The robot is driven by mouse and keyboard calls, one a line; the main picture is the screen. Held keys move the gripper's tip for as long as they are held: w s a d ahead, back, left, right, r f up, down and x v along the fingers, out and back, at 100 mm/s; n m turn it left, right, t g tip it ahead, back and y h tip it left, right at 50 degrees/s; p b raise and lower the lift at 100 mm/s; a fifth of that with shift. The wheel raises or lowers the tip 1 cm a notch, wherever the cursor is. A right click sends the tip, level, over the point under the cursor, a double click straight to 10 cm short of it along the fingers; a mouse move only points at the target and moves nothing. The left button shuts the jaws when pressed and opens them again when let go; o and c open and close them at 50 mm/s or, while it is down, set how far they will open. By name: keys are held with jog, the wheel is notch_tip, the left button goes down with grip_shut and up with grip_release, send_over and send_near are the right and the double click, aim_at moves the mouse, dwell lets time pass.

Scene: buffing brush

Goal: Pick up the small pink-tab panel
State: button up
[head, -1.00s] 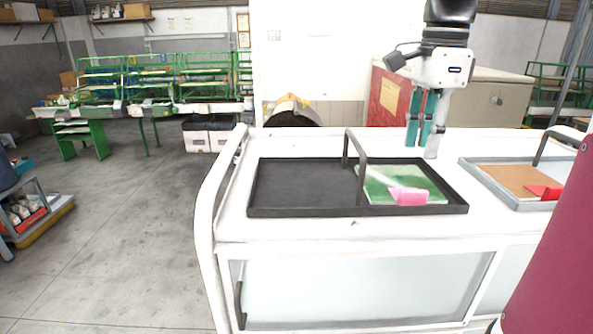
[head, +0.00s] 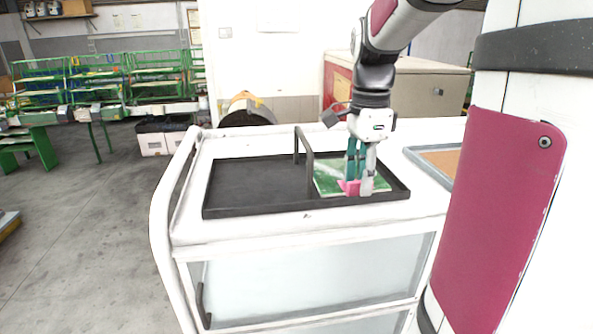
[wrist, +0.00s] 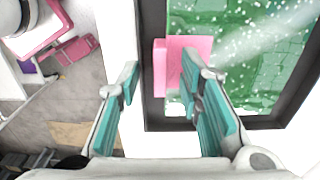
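The small panel (head: 330,178) is a green sheet with a pink tab (head: 346,187) at its front edge. It lies in the right part of the black tray (head: 255,209). My gripper (head: 360,183) points down over the tab end of the panel. In the wrist view, my gripper (wrist: 160,64) is open, with its teal-padded fingers apart. The pink tab (wrist: 176,52) lies partly between the fingertips, and the right finger hides some of it. The green panel (wrist: 240,50) extends beyond the right finger. I cannot tell whether a finger touches the tab.
The tray stands on a white cart (head: 300,231) and has an upright dark handle (head: 309,165) left of the panel. A second, grey-rimmed tray (head: 428,165) sits to the right, partly hidden by my body. A beige cabinet (head: 425,88) stands behind the cart.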

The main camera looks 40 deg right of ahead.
grip_shut()
notch_tip(320, 180, up, 18)
jog(key=b, duration=0.2)
dwell(0.6)
